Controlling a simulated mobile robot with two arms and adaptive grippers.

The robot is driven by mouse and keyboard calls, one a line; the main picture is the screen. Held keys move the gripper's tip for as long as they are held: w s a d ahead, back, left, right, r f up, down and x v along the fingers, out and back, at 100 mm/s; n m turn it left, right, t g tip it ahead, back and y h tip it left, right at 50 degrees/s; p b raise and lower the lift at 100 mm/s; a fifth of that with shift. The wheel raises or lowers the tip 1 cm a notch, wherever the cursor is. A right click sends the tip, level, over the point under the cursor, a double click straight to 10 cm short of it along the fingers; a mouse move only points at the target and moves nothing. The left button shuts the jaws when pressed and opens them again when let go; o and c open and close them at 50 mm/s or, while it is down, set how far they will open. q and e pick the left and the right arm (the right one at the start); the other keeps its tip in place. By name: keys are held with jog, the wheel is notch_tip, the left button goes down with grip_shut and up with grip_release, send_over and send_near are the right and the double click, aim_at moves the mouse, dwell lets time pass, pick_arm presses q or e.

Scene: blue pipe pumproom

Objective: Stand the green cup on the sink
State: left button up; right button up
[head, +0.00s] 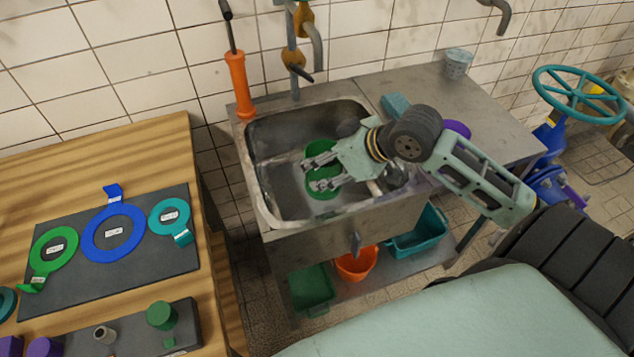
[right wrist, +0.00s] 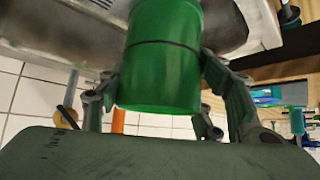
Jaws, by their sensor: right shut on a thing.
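The green cup (head: 322,147) is in the sink basin area in the head view, seen from above. It fills the middle of the right wrist view (right wrist: 162,65), with a thin dark line around it. My right gripper (head: 316,172) is shut on it, with fingers on both sides of the cup. The metal sink (head: 262,185) surrounds the cup in the head view. I cannot tell whether the cup touches the basin floor. My left gripper is not in view.
A blue sponge (head: 395,104), a grey-blue cup (head: 458,64) and a partly hidden purple thing (head: 457,130) are on the counter at right. A faucet (head: 297,55) and an orange-handled tool (head: 239,85) stand behind the sink. Bins (head: 356,262) sit below.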

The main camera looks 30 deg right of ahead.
jog(key=w+d+f+m+h+b, duration=0.2)
jog(key=d+f+m+b, duration=0.1)
jog(key=d+f, duration=0.5)
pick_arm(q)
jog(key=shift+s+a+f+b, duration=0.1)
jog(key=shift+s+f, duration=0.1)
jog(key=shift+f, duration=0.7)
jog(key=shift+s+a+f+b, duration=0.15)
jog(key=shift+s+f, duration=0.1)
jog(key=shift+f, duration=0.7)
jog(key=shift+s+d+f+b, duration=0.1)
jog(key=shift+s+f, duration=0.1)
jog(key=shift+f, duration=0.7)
pick_arm(e)
jog(key=shift+t, duration=0.3)
jog(key=shift+w+d+x, duration=0.1)
jog(key=shift+d+x, duration=0.1)
jog(key=shift+x, duration=2.4)
jog(key=shift+w+d+x, duration=0.1)
jog(key=shift+d+x, duration=0.15)
jog(key=shift+x, duration=2.4)
jog(key=shift+d+x, duration=0.2)
jog(key=shift+x, duration=2.4)
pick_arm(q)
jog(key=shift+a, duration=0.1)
pick_arm(e)
jog(key=shift+f, duration=0.1)
jog(key=o, duration=1.3)
